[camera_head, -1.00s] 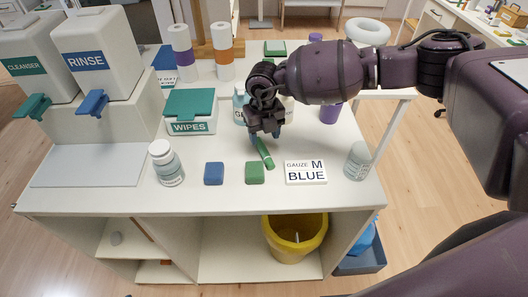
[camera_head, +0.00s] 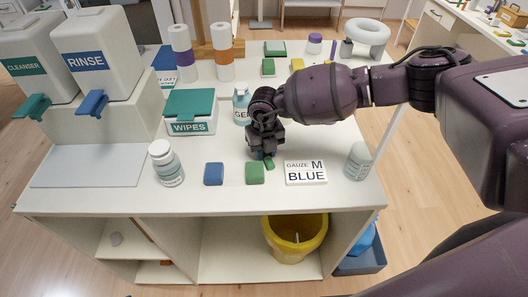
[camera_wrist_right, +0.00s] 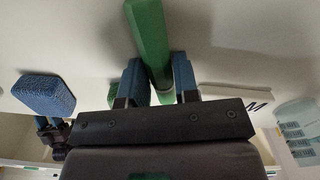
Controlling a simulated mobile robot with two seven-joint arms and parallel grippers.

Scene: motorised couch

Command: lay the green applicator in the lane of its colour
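The green applicator (camera_wrist_right: 148,35) is a green stick lying between the two blue fingertips of my right gripper (camera_wrist_right: 158,78) in the right wrist view. It fills the gap between them, but I cannot tell whether they press on it. In the head view my right gripper (camera_head: 264,152) is low over the table and hides most of the applicator; only a green end (camera_head: 269,164) shows. A green block (camera_head: 254,173) and a blue block (camera_head: 214,174) sit at the table's front, just nearer than the gripper. A dark shape at the left of the wrist view may be my left gripper (camera_wrist_right: 53,132).
A "GAUZE M BLUE" card (camera_head: 305,173) lies right of the gripper, with a clear jar (camera_head: 357,161) beyond it. A white bottle (camera_head: 166,163) and a WIPES box (camera_head: 190,112) stand left. A gel bottle (camera_head: 241,103) is close behind. A yellow bin (camera_head: 294,254) is below.

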